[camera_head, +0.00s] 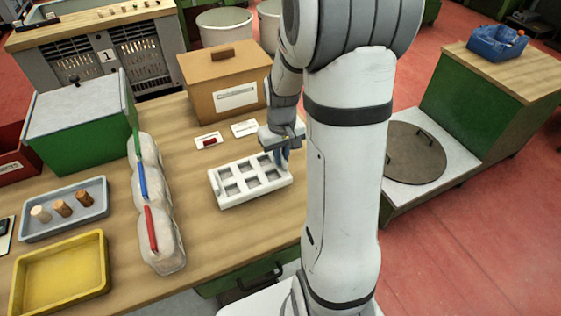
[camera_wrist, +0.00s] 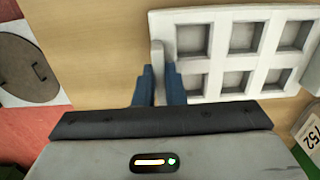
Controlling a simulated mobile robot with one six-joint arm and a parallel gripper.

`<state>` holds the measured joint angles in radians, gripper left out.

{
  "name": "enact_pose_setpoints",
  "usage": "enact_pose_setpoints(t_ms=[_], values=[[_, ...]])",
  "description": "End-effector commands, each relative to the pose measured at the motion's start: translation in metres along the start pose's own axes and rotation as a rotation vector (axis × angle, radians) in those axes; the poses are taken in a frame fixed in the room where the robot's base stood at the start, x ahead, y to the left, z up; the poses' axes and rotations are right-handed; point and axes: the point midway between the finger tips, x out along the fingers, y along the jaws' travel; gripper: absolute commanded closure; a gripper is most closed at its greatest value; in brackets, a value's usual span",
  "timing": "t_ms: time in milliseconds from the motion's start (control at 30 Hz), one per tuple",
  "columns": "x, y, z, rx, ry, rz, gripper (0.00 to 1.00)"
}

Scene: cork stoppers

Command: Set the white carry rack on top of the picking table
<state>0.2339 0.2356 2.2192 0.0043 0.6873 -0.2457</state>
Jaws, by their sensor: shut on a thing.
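The white carry rack (camera_head: 249,184) has square pockets in rows and lies over the wooden picking table (camera_head: 190,228), near its right side. In the wrist view the rack (camera_wrist: 197,67) fills the upper right, and its visible pockets look empty. My gripper (camera_head: 282,160) is at the rack's right end in the head view. In the wrist view its blue fingers (camera_wrist: 160,85) stand on either side of a light upright part at the rack's end and are shut on it. I cannot tell whether the rack's underside touches the tabletop.
A grey tray with corks (camera_head: 88,207), a yellow tray (camera_head: 60,273) and a green box (camera_head: 78,120) are further left.

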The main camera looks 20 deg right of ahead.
Motion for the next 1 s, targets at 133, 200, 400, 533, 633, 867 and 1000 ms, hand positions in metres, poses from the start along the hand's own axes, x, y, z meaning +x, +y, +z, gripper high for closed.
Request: enact_pose_setpoints(t_ms=[133, 200, 400, 533, 633, 867, 1000], values=[[0.022, 0.001, 0.001, 0.003, -0.004, -0.001, 1.00], [0.027, 0.001, 0.001, 0.003, -0.002, -0.001, 1.00], [0.029, 0.002, 0.000, 0.004, 0.000, 0.000, 1.00], [0.031, 0.002, 0.000, 0.005, 0.000, 0.000, 1.00], [0.032, 0.002, 0.001, 0.005, 0.000, 0.000, 0.87], [0.032, 0.002, 0.001, 0.005, 0.000, 0.000, 0.68], [0.032, 0.002, 0.001, 0.005, 0.000, 0.000, 0.68]])
